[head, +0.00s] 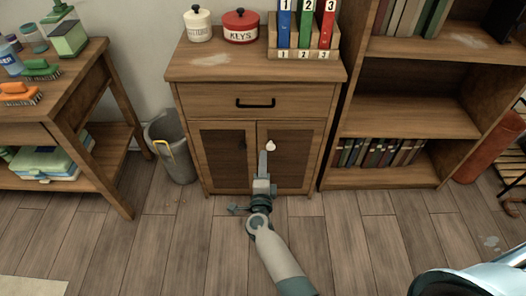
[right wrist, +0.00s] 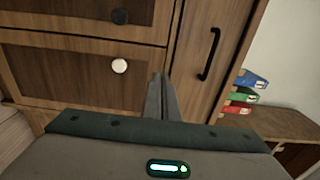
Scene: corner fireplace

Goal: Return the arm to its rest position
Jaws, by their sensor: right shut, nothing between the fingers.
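My right gripper (head: 263,162) is in front of the wooden cabinet (head: 215,72), just below the white knob of its right door (head: 290,150). Its fingers are shut together with nothing between them. In the right wrist view the shut fingertips (right wrist: 161,80) are beside the white knob (right wrist: 120,66), apart from it in the picture. Both cabinet doors and the drawer look shut. My right arm reaches in from the bottom of the head view. My left gripper is not in view.
On the cabinet stand a white jar (head: 198,24), a red KEYS jar (head: 241,27) and numbered binders (head: 305,24). A grey bin (head: 172,148) and a workbench (head: 80,72) are at left. A bookshelf (head: 400,122) is at right. The floor around my arm is clear.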

